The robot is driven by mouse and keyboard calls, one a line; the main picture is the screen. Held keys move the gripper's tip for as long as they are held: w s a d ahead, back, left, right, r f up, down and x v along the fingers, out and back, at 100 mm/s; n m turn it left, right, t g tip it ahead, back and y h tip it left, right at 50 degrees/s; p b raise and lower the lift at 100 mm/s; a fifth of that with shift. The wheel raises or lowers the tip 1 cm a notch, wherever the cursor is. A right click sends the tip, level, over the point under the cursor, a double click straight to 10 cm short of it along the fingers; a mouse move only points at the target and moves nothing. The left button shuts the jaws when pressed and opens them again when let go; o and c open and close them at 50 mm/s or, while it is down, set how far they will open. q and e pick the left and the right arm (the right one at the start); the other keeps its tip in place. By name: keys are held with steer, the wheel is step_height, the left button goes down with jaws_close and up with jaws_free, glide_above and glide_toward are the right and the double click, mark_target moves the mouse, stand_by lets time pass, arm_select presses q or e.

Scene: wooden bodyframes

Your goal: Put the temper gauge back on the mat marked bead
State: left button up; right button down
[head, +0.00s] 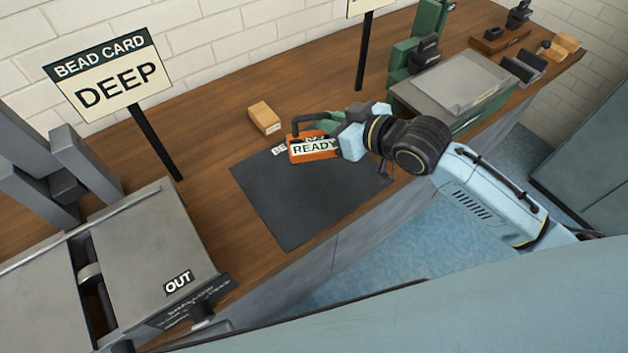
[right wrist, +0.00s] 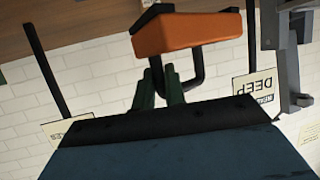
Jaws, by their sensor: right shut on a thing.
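The temper gauge (head: 303,152) is an orange block with a white READY label and a dark handle. My right gripper (head: 332,127) is shut on its handle, reaching in from the right. The gauge is over the far edge of the dark mat (head: 300,205); I cannot tell whether it touches it. It partly covers the mat's label, of which "BE" shows. In the right wrist view the gauge's orange block (right wrist: 185,34) shows beyond the green fingers (right wrist: 160,92), with the dark handle between. My left gripper is not in view.
A small wooden block (head: 264,118) lies behind the mat. A sign reading BEAD CARD DEEP (head: 108,80) stands at the back left. A grey machine marked OUT (head: 150,250) is at the left. A grey-topped green unit (head: 458,82) is at the right. The mat's near part is bare.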

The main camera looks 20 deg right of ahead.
mark_target(328, 139)
steer(key=shift+w+f, duration=0.2)
steer(key=shift+w, duration=0.1)
step_height(328, 139, down, 5)
steer(key=shift+f+b, duration=0.2)
steer(key=shift+b, duration=0.55)
steer(key=shift+f, duration=0.55)
step_height(328, 139, down, 3)
steer(key=shift+f+b, duration=0.15)
steer(key=shift+b, duration=0.4)
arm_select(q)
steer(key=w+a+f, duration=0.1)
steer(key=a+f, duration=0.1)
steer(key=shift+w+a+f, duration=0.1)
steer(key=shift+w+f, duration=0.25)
arm_select(e)
steer(key=shift+f, duration=0.1)
steer(key=c, duration=1.5)
jaws_free()
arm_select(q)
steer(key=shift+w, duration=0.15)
arm_select(e)
steer(key=shift+o, duration=0.2)
